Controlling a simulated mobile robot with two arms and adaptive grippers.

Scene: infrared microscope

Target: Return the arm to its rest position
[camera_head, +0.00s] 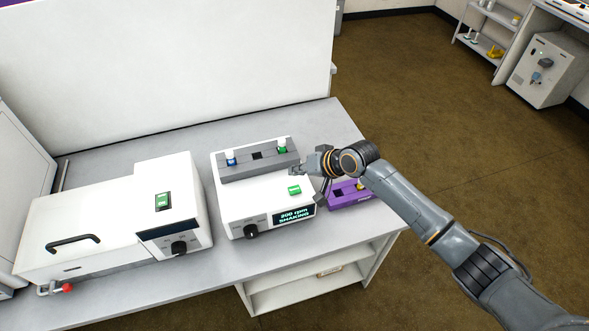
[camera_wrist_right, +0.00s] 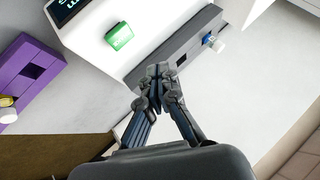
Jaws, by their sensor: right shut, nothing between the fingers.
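My right arm (camera_head: 410,205) reaches in from the lower right in the head view. Its gripper (camera_head: 297,170) is shut and empty, close to the right end of the shaker's grey rack (camera_head: 235,173). In the right wrist view the gripper's fingertips (camera_wrist_right: 158,73) are together and overlap the rack's edge; I cannot tell whether they touch it. The white shaker (camera_head: 232,203) has a lit green switch (camera_head: 294,190), and its display (camera_head: 293,216) reads 300 rpm SHAKING. A blue vial (camera_head: 231,158) and a green vial (camera_head: 282,147) with white caps stand in the rack. My left gripper is not in view.
A purple rack (camera_head: 345,198) with a yellow item stands just right of the shaker, partly behind my arm. A white machine with a black handle (camera_head: 72,243) stands at the left. A white panel (camera_head: 170,70) backs the bench. Open floor (camera_head: 450,120) lies to the right.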

